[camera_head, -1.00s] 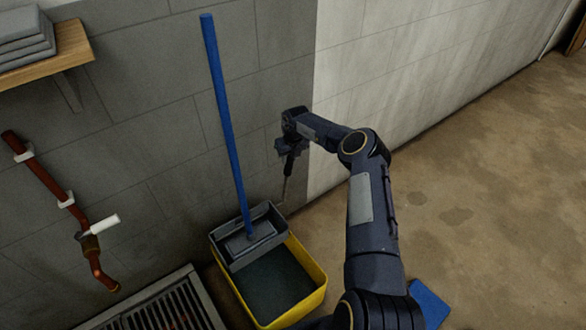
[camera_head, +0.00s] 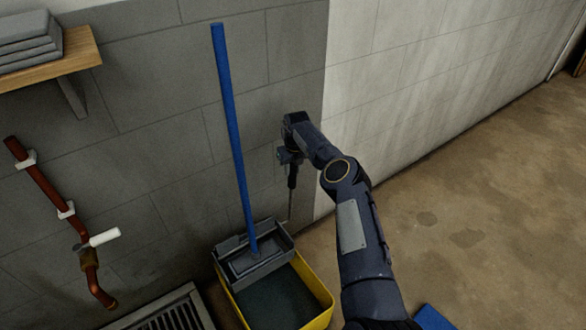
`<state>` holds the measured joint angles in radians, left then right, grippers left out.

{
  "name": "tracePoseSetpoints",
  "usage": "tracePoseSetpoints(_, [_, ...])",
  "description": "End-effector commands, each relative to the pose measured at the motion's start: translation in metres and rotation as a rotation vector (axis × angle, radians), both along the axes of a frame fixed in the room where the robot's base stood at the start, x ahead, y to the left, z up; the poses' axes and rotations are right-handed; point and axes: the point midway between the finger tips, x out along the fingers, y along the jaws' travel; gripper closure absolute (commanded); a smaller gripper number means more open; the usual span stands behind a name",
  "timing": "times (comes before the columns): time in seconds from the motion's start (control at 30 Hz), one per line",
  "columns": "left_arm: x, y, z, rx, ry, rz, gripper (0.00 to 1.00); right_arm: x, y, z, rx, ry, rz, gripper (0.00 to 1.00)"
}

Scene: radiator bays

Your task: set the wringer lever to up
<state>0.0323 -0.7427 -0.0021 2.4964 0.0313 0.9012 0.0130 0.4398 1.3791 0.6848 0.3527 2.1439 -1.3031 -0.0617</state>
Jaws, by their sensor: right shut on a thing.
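The yellow mop bucket (camera_head: 325,306) stands on the floor by the wall, with the grey wringer (camera_head: 278,241) across its back part. The wringer lever (camera_head: 291,207) is a thin rod at the wringer's right end and stands close to upright. My right gripper (camera_head: 292,182) is above the wringer's right end, shut on the upper part of the lever. The fingers are small and dark and hide the lever's top. My left gripper is not in view.
A blue mop handle (camera_head: 232,130) rises from the wringer, left of my right gripper. A red pipe with a white-handled valve (camera_head: 104,237), a floor grate (camera_head: 172,312) and a wooden shelf (camera_head: 50,70) are at left. Open floor lies at right.

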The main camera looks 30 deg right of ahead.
Motion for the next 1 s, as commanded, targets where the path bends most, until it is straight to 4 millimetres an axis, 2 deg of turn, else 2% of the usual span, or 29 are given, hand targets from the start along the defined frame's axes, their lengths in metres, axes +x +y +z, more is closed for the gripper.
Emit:
tracePoseSetpoints(0.03, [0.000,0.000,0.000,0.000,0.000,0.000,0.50,-0.002,0.003,-0.005,0.004,0.013,0.005,1.00])
tracePoseSetpoints(0.07, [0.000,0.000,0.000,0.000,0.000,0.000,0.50,-0.003,0.003,-0.005,0.004,0.013,0.006,0.69])
tracePoseSetpoints(0.2, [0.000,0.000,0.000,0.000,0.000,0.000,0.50,-0.002,0.002,-0.004,0.003,0.010,0.004,0.50])
tracePoseSetpoints(0.47, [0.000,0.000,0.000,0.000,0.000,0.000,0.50,-0.001,0.001,-0.001,0.001,0.005,0.002,0.50])
tracePoseSetpoints(0.57, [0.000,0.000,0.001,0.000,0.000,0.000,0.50,-0.001,0.001,0.006,0.001,0.003,0.002,0.50])
tracePoseSetpoints(0.8, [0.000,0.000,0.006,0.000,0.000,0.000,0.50,-0.006,0.001,0.046,0.002,0.002,0.003,0.50])
tracePoseSetpoints(1.0, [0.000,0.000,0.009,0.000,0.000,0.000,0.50,-0.009,0.001,0.070,0.001,0.005,0.004,0.50])
